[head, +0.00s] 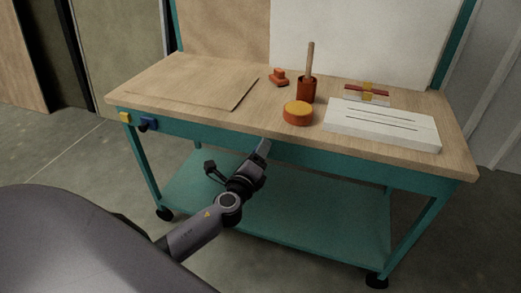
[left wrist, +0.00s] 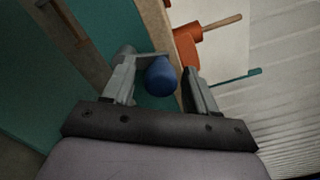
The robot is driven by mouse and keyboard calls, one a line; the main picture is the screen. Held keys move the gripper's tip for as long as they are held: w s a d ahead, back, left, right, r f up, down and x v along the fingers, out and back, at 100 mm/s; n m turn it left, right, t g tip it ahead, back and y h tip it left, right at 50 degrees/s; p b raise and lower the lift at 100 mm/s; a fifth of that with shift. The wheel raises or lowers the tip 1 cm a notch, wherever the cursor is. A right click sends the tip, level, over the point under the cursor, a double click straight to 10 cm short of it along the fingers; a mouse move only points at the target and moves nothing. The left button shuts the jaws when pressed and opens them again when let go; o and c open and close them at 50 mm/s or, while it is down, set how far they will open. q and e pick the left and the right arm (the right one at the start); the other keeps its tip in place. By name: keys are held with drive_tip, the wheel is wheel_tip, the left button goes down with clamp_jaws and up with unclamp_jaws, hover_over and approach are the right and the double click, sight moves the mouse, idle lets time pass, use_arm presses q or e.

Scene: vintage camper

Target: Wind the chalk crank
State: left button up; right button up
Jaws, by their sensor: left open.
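In the left wrist view, a crank with a rounded blue knob (left wrist: 160,76) on a grey arm stands at the front edge of the table. The knob shows between the two fingers of my left gripper (left wrist: 162,88), which is open. I cannot tell whether either finger touches it. In the head view my left gripper (head: 262,150) reaches the teal front rail near its middle, and I cannot make out the crank there. My right gripper is not in view.
The wooden tabletop (head: 165,75) holds an orange pot (head: 306,92) with a stick, a yellow-topped orange round (head: 298,112), a small orange piece (head: 278,77) and a white slab (head: 383,126). A blue part (head: 149,124) and a yellow part (head: 125,117) sit at the front left. A teal shelf (head: 310,222) lies below.

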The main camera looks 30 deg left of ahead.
use_arm(q)
drive_tip(key=v, duration=0.4)
drive_tip(key=shift+s, duration=0.15)
idle(0.4)
drive_tip(key=v, duration=0.7)
drive_tip(key=shift+s, duration=0.1)
